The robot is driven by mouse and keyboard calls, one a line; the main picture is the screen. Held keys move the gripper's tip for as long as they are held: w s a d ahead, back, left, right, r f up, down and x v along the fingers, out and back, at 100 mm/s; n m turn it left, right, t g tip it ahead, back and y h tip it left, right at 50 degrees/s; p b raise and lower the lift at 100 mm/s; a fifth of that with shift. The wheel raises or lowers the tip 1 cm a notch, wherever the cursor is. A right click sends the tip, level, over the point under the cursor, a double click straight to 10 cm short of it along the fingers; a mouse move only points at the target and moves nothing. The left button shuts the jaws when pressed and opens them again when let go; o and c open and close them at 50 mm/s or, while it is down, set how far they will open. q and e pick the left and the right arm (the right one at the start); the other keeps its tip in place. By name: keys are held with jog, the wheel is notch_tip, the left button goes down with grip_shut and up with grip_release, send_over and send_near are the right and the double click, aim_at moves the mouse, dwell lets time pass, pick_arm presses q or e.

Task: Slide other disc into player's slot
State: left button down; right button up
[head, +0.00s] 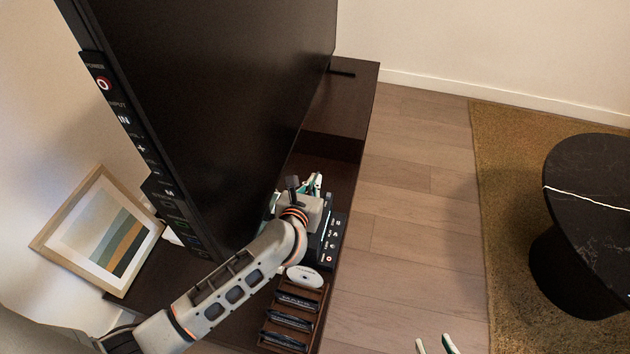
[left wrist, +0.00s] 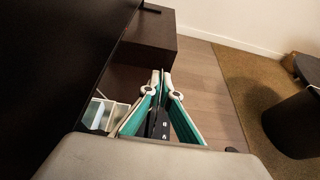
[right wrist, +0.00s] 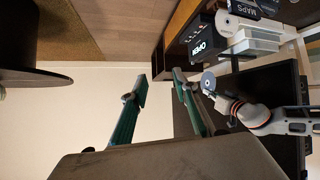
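A dark player (head: 332,240) with lit buttons stands on the cabinet; in the right wrist view its "OPEN" face (right wrist: 203,42) shows. My left gripper (head: 315,184) is just beyond the player in the head view. Its fingertips (left wrist: 163,82) nearly meet, and a thin dark edge shows between them. In the right wrist view a silver disc (right wrist: 208,82) is seen at the left gripper's tips, apart from the player's face. Another, white disc (head: 305,277) lies by the case rack; it also shows in the right wrist view (right wrist: 223,21). My right gripper (right wrist: 160,88) is open and empty.
A large dark screen (head: 210,110) rises beside my left arm. A wooden rack (head: 318,318) holds several dark cases. A framed picture (head: 100,235) leans at the wall. A round black table (head: 590,170) stands on the rug (head: 505,190). The floor between is clear.

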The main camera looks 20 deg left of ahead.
pick_arm(q)
jog(key=shift+r, duration=0.1)
pick_arm(e)
jog(key=shift+w+r, duration=0.1)
